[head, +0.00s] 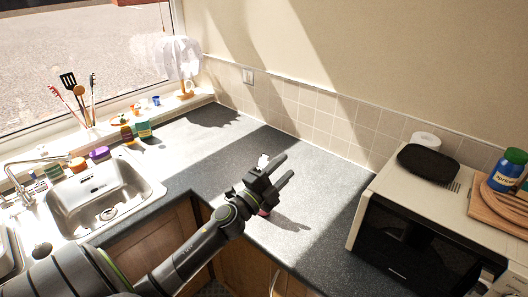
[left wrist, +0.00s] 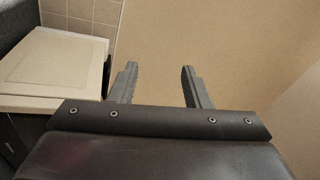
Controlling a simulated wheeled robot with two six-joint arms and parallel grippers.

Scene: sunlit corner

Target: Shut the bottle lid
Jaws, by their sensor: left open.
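A small white piece (head: 263,160) shows just behind my left gripper (head: 286,167) in the head view, and a bit of reddish-pink (head: 263,213) shows below the gripper near the counter. These may be the lid and base of one bottle, but my gripper hides what lies between. I cannot tell how the lid stands. The left gripper is open above the grey counter, its fingers pointing up and right. In the left wrist view the open fingers (left wrist: 158,72) have nothing between them, only bare wall beyond. My right gripper is not in view.
The grey counter (head: 225,165) is mostly clear around the gripper. A microwave (head: 385,215) stands at the right, carrying a dark object (head: 428,162) and a blue jar (head: 508,170) on a wooden board. A sink (head: 100,190) is at the left, with small items along the window.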

